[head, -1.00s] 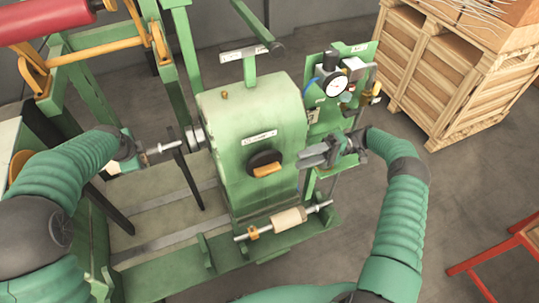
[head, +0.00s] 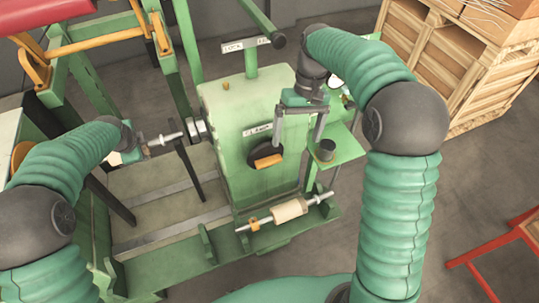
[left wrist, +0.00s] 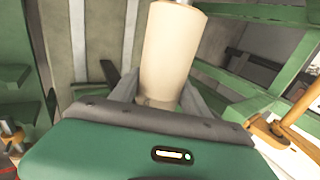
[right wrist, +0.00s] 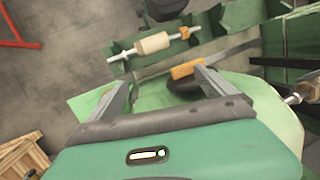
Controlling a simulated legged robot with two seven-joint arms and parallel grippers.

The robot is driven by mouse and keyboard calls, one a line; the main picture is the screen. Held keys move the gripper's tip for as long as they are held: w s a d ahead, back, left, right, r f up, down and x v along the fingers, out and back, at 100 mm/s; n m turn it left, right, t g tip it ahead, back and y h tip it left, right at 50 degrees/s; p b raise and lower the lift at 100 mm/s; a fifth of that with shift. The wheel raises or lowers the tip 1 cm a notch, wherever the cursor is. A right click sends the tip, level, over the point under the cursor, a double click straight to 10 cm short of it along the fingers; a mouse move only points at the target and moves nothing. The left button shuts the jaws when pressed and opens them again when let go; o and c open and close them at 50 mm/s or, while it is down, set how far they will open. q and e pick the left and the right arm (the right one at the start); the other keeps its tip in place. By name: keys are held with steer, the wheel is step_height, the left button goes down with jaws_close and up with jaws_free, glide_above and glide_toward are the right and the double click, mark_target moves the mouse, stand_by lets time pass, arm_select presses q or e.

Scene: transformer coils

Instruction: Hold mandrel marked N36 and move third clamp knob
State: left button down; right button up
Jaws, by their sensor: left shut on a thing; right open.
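My left gripper (head: 133,150) is shut on a cream cylinder (left wrist: 172,55), the mandrel, which stands up between its fingers in the left wrist view. In the head view its metal shaft (head: 165,139) points toward the machine's spindle (head: 196,131), with a gap. No N36 mark is readable. A black clamp knob with an orange handle (head: 267,160) is on the front of the green machine (head: 228,150). My right gripper (head: 298,138) is open and empty, above and right of the knob. In the right wrist view the orange handle (right wrist: 187,69) is beside the right-hand fingertip.
A second cream roller on a shaft (head: 290,210) rests on the front rack. A green shelf with a dark cylinder (head: 326,150) is right of the machine. Wooden crates (head: 460,60) stand behind right, and a red frame (head: 495,250) is at lower right.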

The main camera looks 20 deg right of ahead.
arm_select(q)
steer(key=shift+a, duration=0.2)
arm_select(e)
step_height(320, 180, up, 4)
steer(key=n+t+h, duration=0.1)
steer(key=t+h, duration=0.1)
glide_above(269, 159)
arm_select(q)
steer(key=shift+d, duration=0.15)
arm_select(e)
step_height(269, 159, down, 12)
steer(key=shift+f, duration=0.1)
arm_select(q)
steer(key=shift+w, duration=0.1)
arm_select(e)
steer(key=c, duration=1.4)
